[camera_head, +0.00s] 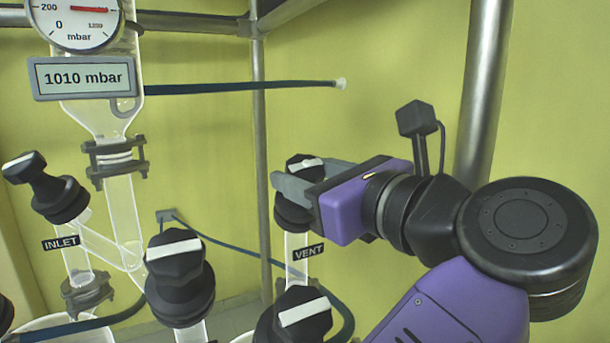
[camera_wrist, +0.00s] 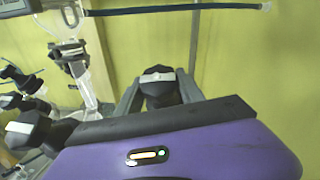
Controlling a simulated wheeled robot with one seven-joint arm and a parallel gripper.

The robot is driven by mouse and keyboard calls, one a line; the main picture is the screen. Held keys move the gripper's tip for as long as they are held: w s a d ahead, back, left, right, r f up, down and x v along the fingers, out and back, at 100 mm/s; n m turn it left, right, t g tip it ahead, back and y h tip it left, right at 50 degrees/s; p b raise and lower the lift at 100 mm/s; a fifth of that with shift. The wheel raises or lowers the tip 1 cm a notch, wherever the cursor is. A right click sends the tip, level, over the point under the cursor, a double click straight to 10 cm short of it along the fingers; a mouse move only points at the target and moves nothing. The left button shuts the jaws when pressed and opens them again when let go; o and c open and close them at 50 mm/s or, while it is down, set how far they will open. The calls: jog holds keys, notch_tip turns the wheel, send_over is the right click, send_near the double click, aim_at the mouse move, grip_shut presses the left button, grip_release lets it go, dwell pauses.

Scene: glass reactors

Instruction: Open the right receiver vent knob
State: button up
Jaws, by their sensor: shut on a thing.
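The vent knob (camera_head: 304,165) is black with a white bar on its top, above a glass tube with a "VENT" label (camera_head: 308,251). My gripper (camera_head: 296,185) reaches it from the right and is shut on it, a grey finger on either side. In the wrist view the knob (camera_wrist: 159,88) sits between the two fingers (camera_wrist: 158,98), and its white bar lies roughly crosswise. The lower part of the knob is partly hidden by my gripper in the head view.
Other black knobs with white bars stand close by: one at centre left (camera_head: 176,270) and one at the bottom (camera_head: 300,315). An inlet valve (camera_head: 50,190) is at left. A gauge (camera_head: 80,20) and a display reading 1010 mbar (camera_head: 85,78) are upper left. A metal post (camera_head: 485,90) rises behind my arm.

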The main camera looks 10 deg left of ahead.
jog(key=o, duration=1.4)
